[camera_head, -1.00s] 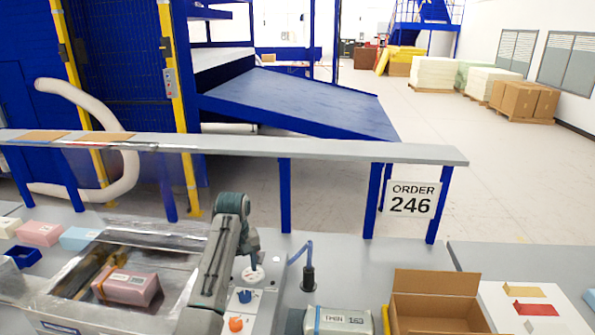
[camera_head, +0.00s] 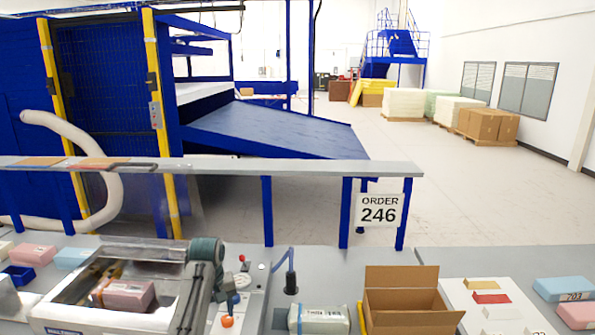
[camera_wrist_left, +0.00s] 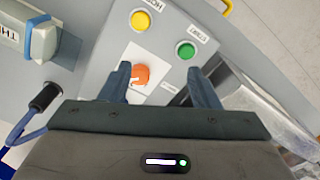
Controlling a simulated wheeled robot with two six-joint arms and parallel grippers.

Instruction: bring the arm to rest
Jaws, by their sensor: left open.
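My left arm (camera_head: 190,300) reaches over the clear-lidded machine in the head view, with its teal joint on top. My left gripper (camera_wrist_left: 161,80) is open and empty in the left wrist view. Its two blue-grey fingers stand apart over a grey control panel (camera_wrist_left: 105,60). An orange knob (camera_wrist_left: 141,77) shows between the fingertips; I cannot tell how far below them it is. A yellow button (camera_wrist_left: 140,20) and a green button (camera_wrist_left: 186,50) are beyond the fingers. My right gripper is in neither view.
The machine (camera_head: 70,322) holds a pink foam block (camera_head: 128,296). A wrapped roll (camera_head: 320,320), an open cardboard box (camera_head: 405,300) and a white board (camera_head: 500,318) stand right of the panel. A grey rail (camera_head: 300,168) with an order sign (camera_head: 379,210) runs behind.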

